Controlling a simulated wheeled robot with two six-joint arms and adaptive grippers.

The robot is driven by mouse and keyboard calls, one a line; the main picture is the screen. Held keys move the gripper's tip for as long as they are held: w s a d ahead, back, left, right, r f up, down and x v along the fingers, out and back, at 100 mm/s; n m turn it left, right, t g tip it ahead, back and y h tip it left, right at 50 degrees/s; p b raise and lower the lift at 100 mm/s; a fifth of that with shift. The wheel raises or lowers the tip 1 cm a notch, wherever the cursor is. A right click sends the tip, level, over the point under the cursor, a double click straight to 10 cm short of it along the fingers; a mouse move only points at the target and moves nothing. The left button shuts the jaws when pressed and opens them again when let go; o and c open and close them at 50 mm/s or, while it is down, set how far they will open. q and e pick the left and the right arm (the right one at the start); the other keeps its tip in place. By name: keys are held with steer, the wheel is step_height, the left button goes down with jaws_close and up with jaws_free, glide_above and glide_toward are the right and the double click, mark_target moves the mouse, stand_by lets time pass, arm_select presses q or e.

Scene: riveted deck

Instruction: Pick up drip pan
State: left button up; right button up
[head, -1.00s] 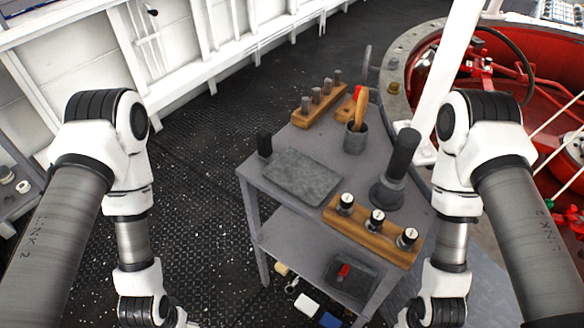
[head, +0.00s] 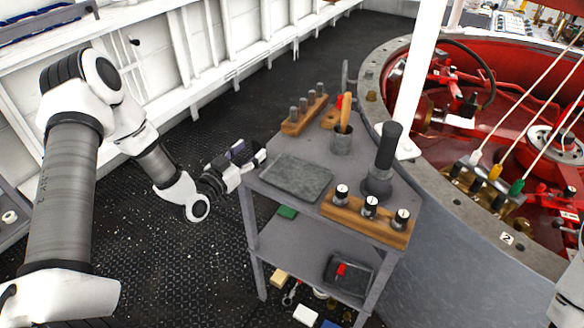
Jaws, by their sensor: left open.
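A flat grey pan, which looks like the drip pan (head: 297,178), lies on the left part of the cart's top (head: 335,181). It is shallow and mottled, and nothing is seen in it. My right gripper is out of view; only a bit of that arm shows at the right edge.
A wooden block with black-topped pieces (head: 367,214), a dark upright cylinder (head: 387,150), a cup with an orange handle (head: 341,141) and a peg rack (head: 305,112) share the top. A dark tray (head: 348,275) is on the lower shelf. A red-lined round pit (head: 510,120) lies right.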

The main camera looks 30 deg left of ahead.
mark_target(255, 146)
arm_select(q)
steer(key=w, duration=0.5)
steer(key=shift+f, duration=0.25)
jaws_close()
